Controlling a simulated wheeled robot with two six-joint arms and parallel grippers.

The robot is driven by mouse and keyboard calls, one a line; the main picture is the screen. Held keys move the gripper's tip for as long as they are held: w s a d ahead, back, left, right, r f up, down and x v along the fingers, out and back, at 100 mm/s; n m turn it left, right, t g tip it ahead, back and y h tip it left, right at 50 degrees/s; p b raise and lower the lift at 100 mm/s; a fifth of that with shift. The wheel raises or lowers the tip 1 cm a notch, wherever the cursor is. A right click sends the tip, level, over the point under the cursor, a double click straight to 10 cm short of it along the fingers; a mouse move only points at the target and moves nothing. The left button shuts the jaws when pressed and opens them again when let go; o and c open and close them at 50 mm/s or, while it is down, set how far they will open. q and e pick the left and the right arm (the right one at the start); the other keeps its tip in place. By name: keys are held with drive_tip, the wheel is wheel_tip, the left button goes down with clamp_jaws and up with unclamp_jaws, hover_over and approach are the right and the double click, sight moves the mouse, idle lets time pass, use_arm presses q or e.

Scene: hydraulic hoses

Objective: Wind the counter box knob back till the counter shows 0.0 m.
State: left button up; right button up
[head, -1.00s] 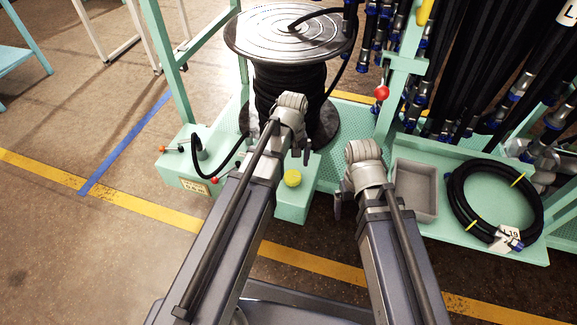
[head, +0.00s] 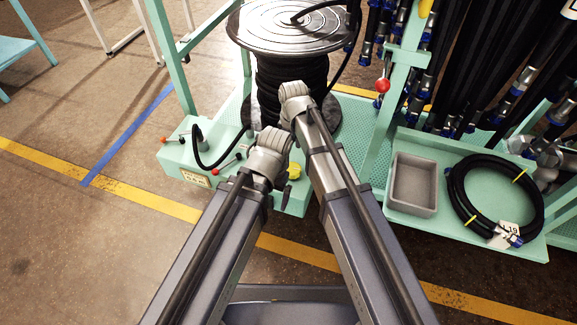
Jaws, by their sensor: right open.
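The mint counter box (head: 297,203) stands in front of the hose reel, with its round yellow knob (head: 295,171) on top. My right gripper (head: 296,122) is open and points down behind and above the knob, partly hidden by the arms. I see no contact with the knob, though the view there is partly blocked.
The black hose reel (head: 290,28) stands close behind. A mint base with small levers (head: 185,165) is at left. A red-knobbed lever (head: 382,86) stands on a post at right. A grey bin (head: 412,183) and coiled hose (head: 497,197) lie on the right shelf.

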sight(292, 168)
drive_tip(key=shift+f+b, duration=3.75)
drive_tip(key=shift+f, duration=0.1)
drive_tip(key=shift+c, duration=0.2)
drive_tip(key=c, duration=1.3)
drive_tip(key=shift+m, duration=0.3)
drive_tip(key=shift+o, duration=0.2)
drive_tip(key=shift+d+m, duration=0.1)
drive_tip(key=shift+m, duration=2.1)
drive_tip(key=shift+w+m, duration=0.1)
drive_tip(key=shift+m, duration=2.7)
